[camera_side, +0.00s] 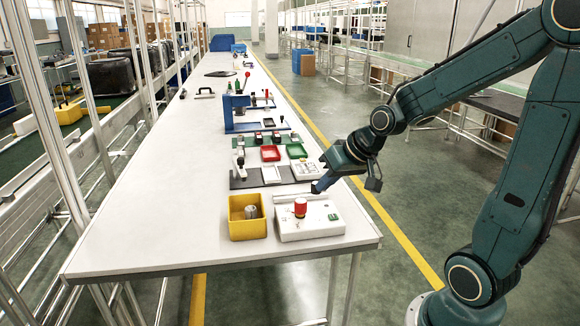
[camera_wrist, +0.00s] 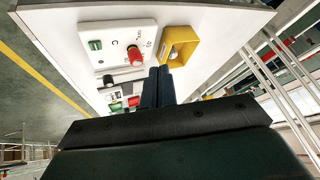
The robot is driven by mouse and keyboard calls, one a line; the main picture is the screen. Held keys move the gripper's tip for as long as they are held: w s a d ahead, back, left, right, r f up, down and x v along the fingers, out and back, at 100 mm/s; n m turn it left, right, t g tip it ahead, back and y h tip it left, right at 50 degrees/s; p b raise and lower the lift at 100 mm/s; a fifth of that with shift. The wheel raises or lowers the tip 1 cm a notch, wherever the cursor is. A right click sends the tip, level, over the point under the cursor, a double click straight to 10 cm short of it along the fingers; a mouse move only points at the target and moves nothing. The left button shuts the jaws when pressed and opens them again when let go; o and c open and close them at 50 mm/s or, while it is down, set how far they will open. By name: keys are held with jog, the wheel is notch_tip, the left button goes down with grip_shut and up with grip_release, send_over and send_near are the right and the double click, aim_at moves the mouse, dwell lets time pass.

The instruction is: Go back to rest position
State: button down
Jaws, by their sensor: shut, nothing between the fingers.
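My gripper (camera_side: 318,187) is shut and empty, with its blue fingers above the table near the right edge in the side view. In the wrist view the gripper (camera_wrist: 158,72) shows as two dark blue fingers pressed together. A white control box (camera_side: 318,226) with a red button (camera_side: 300,207) stands close to the fingers, at the near end of the table. In the wrist view the white control box (camera_wrist: 112,36) and the red button (camera_wrist: 135,56) lie left of the fingers. I cannot tell any contact between the fingers and the box.
A yellow bin (camera_side: 248,229) with a grey metal part (camera_side: 251,212) inside stands left of the box. The table's left side is clear.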

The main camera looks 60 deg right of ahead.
jog(key=s+a+r+n, duration=0.2)
jog(key=s+a+r, duration=0.1)
jog(key=s+a, duration=0.2)
jog(key=s+a+r+n+g, duration=0.1)
jog(key=s+a+r, duration=0.3)
jog(key=s, duration=0.5)
jog(key=shift+s+a+n+g, duration=0.3)
jog(key=shift+s+a+n, duration=0.1)
jog(key=shift+n, duration=0.5)
